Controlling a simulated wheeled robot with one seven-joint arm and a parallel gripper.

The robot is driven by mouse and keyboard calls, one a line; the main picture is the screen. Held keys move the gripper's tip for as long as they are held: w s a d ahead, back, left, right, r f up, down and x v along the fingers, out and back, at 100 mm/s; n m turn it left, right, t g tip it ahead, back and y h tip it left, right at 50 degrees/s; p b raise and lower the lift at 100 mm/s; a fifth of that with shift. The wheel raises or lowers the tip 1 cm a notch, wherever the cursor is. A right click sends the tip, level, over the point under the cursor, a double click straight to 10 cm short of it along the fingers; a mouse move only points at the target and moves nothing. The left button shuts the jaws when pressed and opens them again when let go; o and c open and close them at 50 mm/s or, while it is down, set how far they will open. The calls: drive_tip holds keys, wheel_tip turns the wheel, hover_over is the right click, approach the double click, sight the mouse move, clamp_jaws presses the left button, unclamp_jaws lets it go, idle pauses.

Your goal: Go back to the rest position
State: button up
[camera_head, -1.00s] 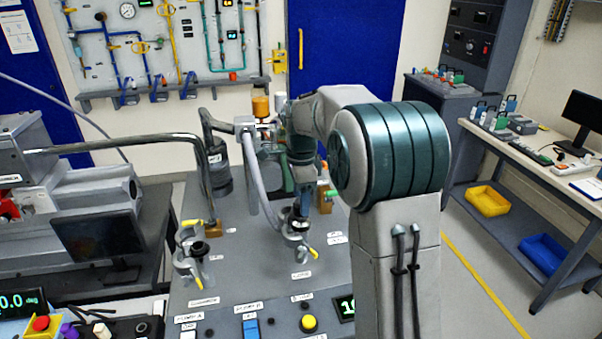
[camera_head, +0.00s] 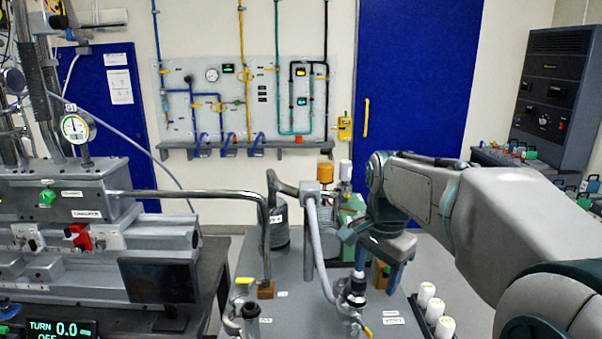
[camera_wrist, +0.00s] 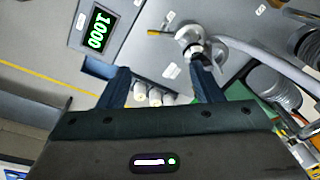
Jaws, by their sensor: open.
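My gripper (camera_head: 381,262) is right of centre in the head view, above the grey bench top (camera_head: 285,325). Its two fingers point down and stand apart, with nothing between them. In the wrist view my gripper (camera_wrist: 162,80) shows both dark blue fingers spread apart. A metal pipe fitting with a grey hose (camera_head: 316,250) stands just left of my gripper in the head view. The fitting (camera_wrist: 190,40) also shows beyond the right finger in the wrist view.
White-capped bottles (camera_head: 434,312) stand in a holder right of the gripper. A chamber with a pressure gauge (camera_head: 75,127) fills the left side. A pipe panel (camera_head: 245,100) and a blue door (camera_head: 415,90) are behind. A lit display (camera_wrist: 98,28) shows in the wrist view.

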drive_tip(key=s+f+n+t, duration=0.1)
drive_tip(key=s+f+n, duration=0.3)
drive_tip(key=s, duration=0.4)
drive_tip(key=s+f+n, duration=0.4)
drive_tip(key=s+n, duration=0.2)
drive_tip(key=s, duration=0.2)
drive_tip(key=shift+s+f+n+t, duration=0.2)
drive_tip(key=shift+s+n+t, duration=0.1)
drive_tip(key=shift+t, duration=0.1)
